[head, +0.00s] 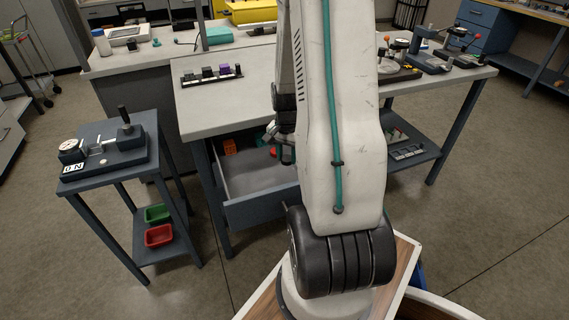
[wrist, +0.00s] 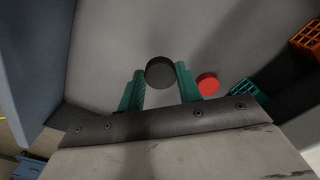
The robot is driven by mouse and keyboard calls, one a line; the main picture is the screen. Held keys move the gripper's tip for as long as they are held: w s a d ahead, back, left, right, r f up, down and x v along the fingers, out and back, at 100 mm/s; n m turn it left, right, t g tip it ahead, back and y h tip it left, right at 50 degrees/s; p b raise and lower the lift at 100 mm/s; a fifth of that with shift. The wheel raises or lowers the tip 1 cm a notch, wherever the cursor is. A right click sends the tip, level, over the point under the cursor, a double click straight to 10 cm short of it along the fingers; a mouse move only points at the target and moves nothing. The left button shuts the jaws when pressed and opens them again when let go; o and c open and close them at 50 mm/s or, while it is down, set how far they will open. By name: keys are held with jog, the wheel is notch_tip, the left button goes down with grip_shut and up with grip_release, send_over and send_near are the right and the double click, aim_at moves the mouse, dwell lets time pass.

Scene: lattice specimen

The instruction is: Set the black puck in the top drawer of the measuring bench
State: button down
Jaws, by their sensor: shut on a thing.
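The black puck (wrist: 160,72) sits between the two teal fingertips of my gripper (wrist: 160,80) in the wrist view. My gripper is shut on it. In the head view my gripper (head: 281,152) is over the open top drawer (head: 262,207) of the measuring bench (head: 220,107), partly hidden by my arm. The wrist view shows the drawer's grey floor (wrist: 110,45) behind the puck. I cannot tell whether the puck touches that floor. The puck itself is hidden in the head view.
Inside the drawer, a red puck (wrist: 207,84) lies just right of my fingers. A teal lattice block (wrist: 246,89) and an orange lattice block (wrist: 308,36) are farther right. The drawer floor left of the puck is clear. A side stand (head: 105,172) is left of the bench.

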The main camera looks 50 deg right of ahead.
aim_at(287, 159)
jog(key=shift+f, duration=2.05)
jog(key=shift+f, duration=0.15)
jog(key=c, duration=1)
grip_release()
jog(key=shift+o, duration=0.2)
